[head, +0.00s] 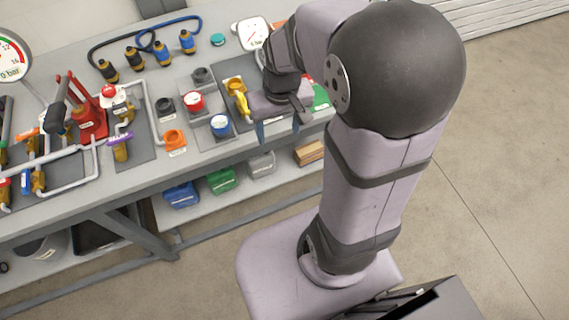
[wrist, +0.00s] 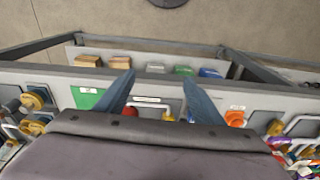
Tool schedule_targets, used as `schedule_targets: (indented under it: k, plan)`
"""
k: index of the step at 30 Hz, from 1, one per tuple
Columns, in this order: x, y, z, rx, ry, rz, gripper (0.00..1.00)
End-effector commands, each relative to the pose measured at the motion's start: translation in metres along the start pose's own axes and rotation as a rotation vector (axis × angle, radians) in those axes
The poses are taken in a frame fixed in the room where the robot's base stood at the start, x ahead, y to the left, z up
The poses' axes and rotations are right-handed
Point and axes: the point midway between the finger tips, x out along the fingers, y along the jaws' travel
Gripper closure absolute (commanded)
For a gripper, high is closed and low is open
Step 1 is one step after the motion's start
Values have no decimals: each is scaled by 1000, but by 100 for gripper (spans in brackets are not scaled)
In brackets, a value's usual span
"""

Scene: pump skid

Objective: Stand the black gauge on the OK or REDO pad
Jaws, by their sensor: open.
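My gripper (head: 278,126) is over the bench's front edge beside the green pad, its two blue fingers apart with nothing visible between them. In the wrist view the open fingers (wrist: 159,76) point toward the bench edge. The green pad (head: 321,97) lies at the bench's right end, partly covered by my arm; it also shows in the wrist view (wrist: 89,97). I cannot identify the black gauge for certain. A dark round piece (head: 202,75) stands behind the red-rimmed gauge (head: 193,101), and a dark ring (head: 165,106) lies to its left. My arm hides part of this end.
A blue-rimmed gauge (head: 220,125), an orange ring (head: 174,139) and a yellow fitting (head: 237,92) are close to my gripper's left. A white dial (head: 252,34) stands at the back. Pipes and a red stand (head: 89,120) crowd the left. Coloured bins are on the lower shelf.

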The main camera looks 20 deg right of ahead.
Motion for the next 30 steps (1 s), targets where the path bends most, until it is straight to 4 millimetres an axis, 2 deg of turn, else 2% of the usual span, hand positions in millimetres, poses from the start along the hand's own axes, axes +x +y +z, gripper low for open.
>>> schedule_targets:
  k: [1,3,6,9,13,30]
  plan:
    - [1,-8,23,-15,-20,1,38]
    - [4,-13,48,-27,-46,4,38]
    - [8,-18,74,-40,-72,9,38]
    - [10,-19,88,-46,-87,12,38]
    - [10,-20,93,-47,-93,13,38]
    - [10,-20,92,-47,-92,12,38]
